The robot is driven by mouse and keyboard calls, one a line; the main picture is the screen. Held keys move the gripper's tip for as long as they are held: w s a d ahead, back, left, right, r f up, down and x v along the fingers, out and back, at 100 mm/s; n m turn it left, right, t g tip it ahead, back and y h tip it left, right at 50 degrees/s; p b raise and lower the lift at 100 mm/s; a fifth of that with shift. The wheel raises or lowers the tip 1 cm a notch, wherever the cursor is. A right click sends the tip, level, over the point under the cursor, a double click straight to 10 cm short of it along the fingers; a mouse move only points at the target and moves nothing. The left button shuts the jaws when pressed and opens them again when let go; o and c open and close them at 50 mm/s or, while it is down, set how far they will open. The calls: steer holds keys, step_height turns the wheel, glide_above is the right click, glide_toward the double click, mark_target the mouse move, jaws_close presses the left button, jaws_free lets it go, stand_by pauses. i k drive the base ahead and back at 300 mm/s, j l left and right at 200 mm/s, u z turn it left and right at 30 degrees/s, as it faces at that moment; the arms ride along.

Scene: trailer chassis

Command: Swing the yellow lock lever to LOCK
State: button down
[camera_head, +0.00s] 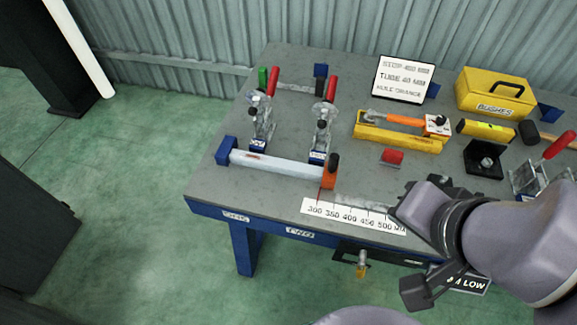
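An orange stop with a dark knob (330,172) stands near the left end of the white scale (350,217).
A pale tube (275,164) lies along the bench (215,188) at the left, below two red-handled clamps (262,118) (321,125). An orange tool on a yellow holder (398,136), a yellow box (495,93) and a sign (403,79) stand behind. Green floor (130,215) is clear at left.

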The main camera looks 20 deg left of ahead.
mark_target(362, 264)
steer(key=k, duration=0.3)
steer(key=k+j+z, duration=0.6)
steer(key=j, duration=0.15)
